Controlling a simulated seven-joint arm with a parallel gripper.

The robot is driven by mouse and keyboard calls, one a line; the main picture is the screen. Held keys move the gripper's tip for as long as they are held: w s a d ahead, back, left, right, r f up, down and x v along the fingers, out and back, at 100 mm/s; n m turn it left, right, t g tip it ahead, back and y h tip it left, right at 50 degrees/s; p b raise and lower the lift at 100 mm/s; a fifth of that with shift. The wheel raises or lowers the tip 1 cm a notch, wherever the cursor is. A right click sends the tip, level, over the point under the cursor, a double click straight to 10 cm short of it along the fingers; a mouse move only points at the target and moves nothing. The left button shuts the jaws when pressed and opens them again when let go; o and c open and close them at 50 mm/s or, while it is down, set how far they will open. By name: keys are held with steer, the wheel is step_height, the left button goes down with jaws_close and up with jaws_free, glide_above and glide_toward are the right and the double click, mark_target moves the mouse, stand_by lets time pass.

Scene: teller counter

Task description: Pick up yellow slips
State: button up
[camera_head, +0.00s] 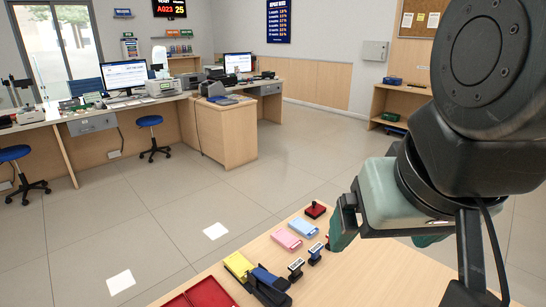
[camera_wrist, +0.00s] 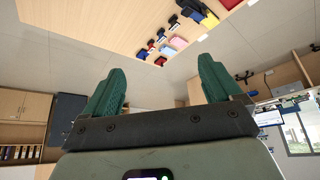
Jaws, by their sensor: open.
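The yellow slips (camera_head: 238,264) lie as a small pad on the wooden counter (camera_head: 365,270), at the near left part of the row in the head view. They also show near the top of the wrist view, as a yellow patch (camera_wrist: 210,20). My gripper (camera_head: 385,238) is held above the counter's right side, well apart from the slips. Its two green fingers are spread with nothing between them in the wrist view (camera_wrist: 162,66).
Beside the slips are a black and blue stapler-like object (camera_head: 268,284) and a red tray (camera_head: 205,294). Pink slips (camera_head: 287,239), light blue slips (camera_head: 303,227), small black stamps (camera_head: 295,268) and a red pad (camera_head: 315,210) lie nearby. The counter's right side looks clear.

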steer(key=shift+w, duration=0.1)
steer(key=n+g+y, duration=0.1)
steer(key=n+g, duration=0.3)
steer(key=n, duration=0.5)
glide_above(240, 265)
steer(key=s, duration=0.1)
steer(key=f, duration=3.7)
steer(key=shift+s+d, duration=0.15)
steer(key=shift+d, duration=0.05)
steer(key=shift+w+f, duration=0.2)
steer(key=shift+f, duration=0.85)
steer(key=shift+w+f, duration=0.15)
steer(key=shift+f, duration=0.95)
steer(key=shift+w+f, duration=0.2)
steer(key=shift+f, duration=0.85)
